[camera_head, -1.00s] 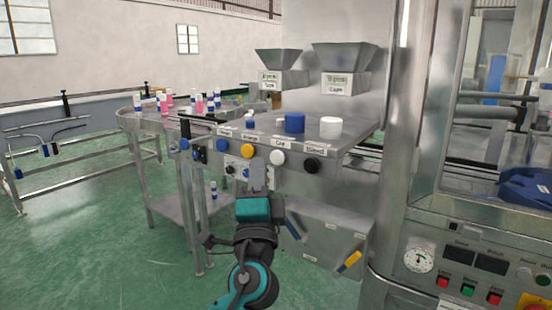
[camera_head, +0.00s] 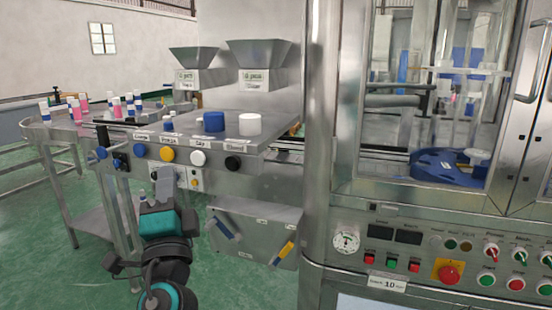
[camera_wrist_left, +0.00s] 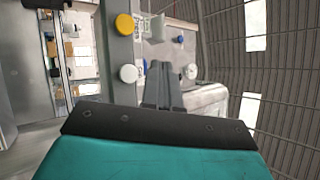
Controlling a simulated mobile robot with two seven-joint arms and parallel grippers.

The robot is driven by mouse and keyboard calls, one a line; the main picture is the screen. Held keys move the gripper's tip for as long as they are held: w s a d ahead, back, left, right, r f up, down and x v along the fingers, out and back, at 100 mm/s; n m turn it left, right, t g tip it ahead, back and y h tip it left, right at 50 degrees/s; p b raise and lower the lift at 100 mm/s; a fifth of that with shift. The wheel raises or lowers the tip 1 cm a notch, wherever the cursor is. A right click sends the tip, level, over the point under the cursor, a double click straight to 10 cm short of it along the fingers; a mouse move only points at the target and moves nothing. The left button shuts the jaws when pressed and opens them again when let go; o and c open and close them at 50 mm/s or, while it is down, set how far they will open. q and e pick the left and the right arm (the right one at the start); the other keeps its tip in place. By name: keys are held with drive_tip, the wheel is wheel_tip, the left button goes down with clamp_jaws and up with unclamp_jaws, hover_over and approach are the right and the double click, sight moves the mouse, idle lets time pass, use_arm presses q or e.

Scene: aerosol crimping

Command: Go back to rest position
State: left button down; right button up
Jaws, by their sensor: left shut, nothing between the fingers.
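My left gripper (camera_head: 165,188) is at the lower left of the head view, pointing up in front of the work table's front panel. Its grey fingers are together with nothing between them. In the left wrist view the shut fingers (camera_wrist_left: 162,85) point away from the teal gripper body, with a white knob (camera_wrist_left: 128,73) and a yellow knob (camera_wrist_left: 124,24) to their left. My right gripper is in neither view.
The steel work table (camera_head: 270,133) carries a blue cap (camera_head: 213,121) and a white cap (camera_head: 250,124). Its front has several knobs, including a yellow one (camera_head: 167,155). The crimping machine's control panel (camera_head: 430,255) fills the right. Green floor (camera_head: 30,230) is open at left.

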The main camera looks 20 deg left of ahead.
use_arm(q)
drive_tip(key=s+d+f+n+g+h+p, duration=0.1)
drive_tip(key=d+f+g+h+p, duration=0.3)
drive_tip(key=f, duration=0.7)
drive_tip(key=s+d+f+n+g+h+b, duration=0.1)
drive_tip(key=f+h, duration=0.5)
drive_tip(key=f, duration=0.5)
drive_tip(key=s+d+f+n+g+h+p, duration=0.2)
drive_tip(key=s+d+f+n+g+h, duration=0.2)
drive_tip(key=s+f, duration=0.9)
drive_tip(key=d+f+n+g, duration=0.1)
drive_tip(key=d+n, duration=0.1)
drive_tip(key=d, duration=0.1)
drive_tip(key=shift+s+f, duration=0.2)
drive_tip(key=shift+s, duration=0.1)
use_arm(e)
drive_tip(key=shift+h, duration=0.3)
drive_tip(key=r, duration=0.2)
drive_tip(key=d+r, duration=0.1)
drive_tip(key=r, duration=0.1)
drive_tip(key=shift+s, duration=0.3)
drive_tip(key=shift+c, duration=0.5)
